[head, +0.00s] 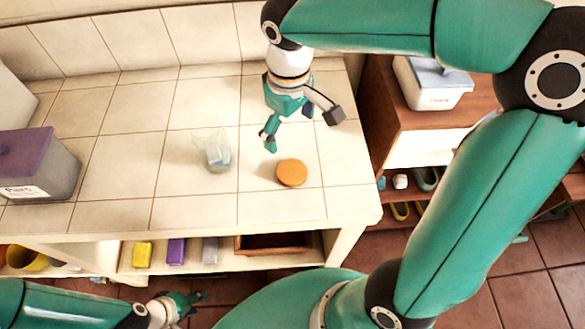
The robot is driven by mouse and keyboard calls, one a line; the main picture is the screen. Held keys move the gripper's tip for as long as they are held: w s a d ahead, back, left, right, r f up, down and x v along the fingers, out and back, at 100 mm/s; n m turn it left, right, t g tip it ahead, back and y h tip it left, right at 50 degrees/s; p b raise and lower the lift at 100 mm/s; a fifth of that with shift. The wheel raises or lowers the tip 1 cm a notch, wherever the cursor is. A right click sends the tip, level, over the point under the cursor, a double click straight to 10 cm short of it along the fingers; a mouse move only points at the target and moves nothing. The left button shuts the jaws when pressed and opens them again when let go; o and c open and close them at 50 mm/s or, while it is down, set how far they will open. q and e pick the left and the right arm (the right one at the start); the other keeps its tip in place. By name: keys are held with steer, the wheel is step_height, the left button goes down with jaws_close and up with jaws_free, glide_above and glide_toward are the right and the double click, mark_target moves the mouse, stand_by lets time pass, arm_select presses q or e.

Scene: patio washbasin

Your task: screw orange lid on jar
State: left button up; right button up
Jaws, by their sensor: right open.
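The orange lid (292,173) lies flat on the tiled counter. A clear jar (216,156) stands on the counter to the left of the lid, apart from it. My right gripper (303,130) is open and empty, above the counter just behind the lid, with its fingers spread. My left gripper (193,304) is low at the bottom of the view, in front of the counter and below its top. I cannot make out whether its fingers are open or shut.
A grey bin with a purple lid (38,168) stands at the counter's left. Yellow, purple and grey items (176,251) sit on the shelf below. A wooden cabinet (388,110) with a white box (432,85) stands to the right. The counter around the jar is clear.

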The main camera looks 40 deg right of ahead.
glide_above(292, 171)
step_height(292, 171, down, 9)
steer(key=shift+w+a+f, duration=0.1)
steer(key=shift+f, duration=0.1)
steer(key=shift+f, duration=0.1)
step_height(292, 171, down, 5)
stand_by(0.5)
steer(key=c, duration=0.7)
